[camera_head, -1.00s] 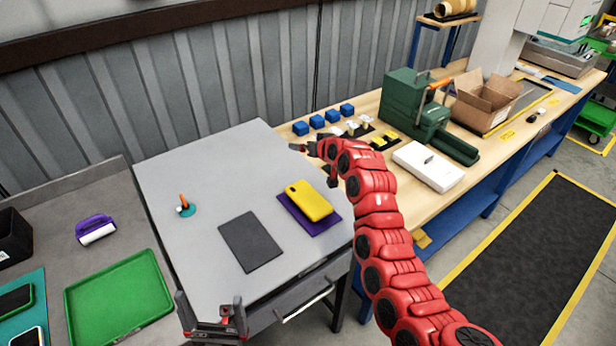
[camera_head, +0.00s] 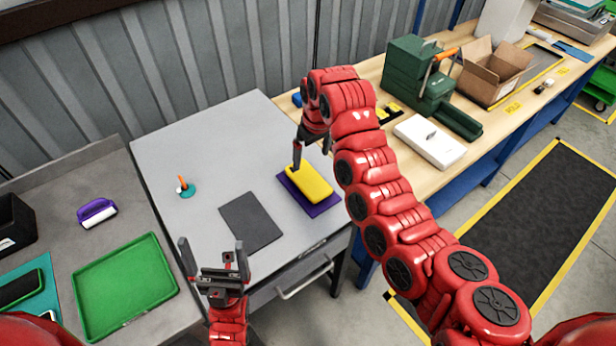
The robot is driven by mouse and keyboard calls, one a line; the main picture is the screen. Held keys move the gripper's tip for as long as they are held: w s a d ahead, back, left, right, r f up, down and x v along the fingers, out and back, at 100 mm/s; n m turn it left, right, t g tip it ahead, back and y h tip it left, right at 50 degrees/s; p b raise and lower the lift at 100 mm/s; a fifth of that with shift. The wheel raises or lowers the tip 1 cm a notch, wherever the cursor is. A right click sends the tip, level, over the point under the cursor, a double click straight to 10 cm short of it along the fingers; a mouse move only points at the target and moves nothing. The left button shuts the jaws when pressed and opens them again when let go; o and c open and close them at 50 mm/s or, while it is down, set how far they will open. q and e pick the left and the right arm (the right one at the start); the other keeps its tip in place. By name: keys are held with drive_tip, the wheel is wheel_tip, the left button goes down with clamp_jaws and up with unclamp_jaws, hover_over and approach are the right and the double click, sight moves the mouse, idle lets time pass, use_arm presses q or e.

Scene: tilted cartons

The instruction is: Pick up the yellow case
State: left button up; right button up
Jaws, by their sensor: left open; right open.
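The yellow case (camera_head: 312,184) lies flat on a purple mat (camera_head: 324,208) on the grey table. My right gripper (camera_head: 311,160) is open and points down at the far edge of the yellow case; one finger overlaps its far left corner in the picture. I cannot tell whether it touches. My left gripper (camera_head: 214,258) is open and empty at the front edge of the grey table, in front of the dark grey mat and well apart from the case.
A dark grey mat (camera_head: 250,222) lies left of the case. A small orange and teal object (camera_head: 185,187) stands further left. A green tray (camera_head: 125,287) and a purple-handled tool (camera_head: 97,212) are on the left bench. A white box (camera_head: 430,141) and green machine (camera_head: 410,80) stand right.

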drive_tip(key=p, duration=0.2)
hover_over(308, 178)
drive_tip(key=s, duration=0.1)
drive_tip(key=f, duration=0.4)
drive_tip(key=shift+s+d+f, duration=0.15)
drive_tip(key=shift+d+f, duration=0.15)
drive_tip(key=shift+f+p, duration=0.45)
drive_tip(key=shift+p, duration=0.15)
drive_tip(key=f, duration=0.1)
drive_tip(key=f+p, duration=0.1)
drive_tip(key=f, duration=0.1)
drive_tip(key=shift+w+a, duration=0.15)
drive_tip(key=shift+w, duration=0.2)
drive_tip(key=shift+w+f+p, duration=0.1)
drive_tip(key=shift+f+p, duration=0.25)
drive_tip(key=shift+f, duration=0.4)
drive_tip(key=c, duration=1)
drive_tip(key=shift+r, duration=0.1)
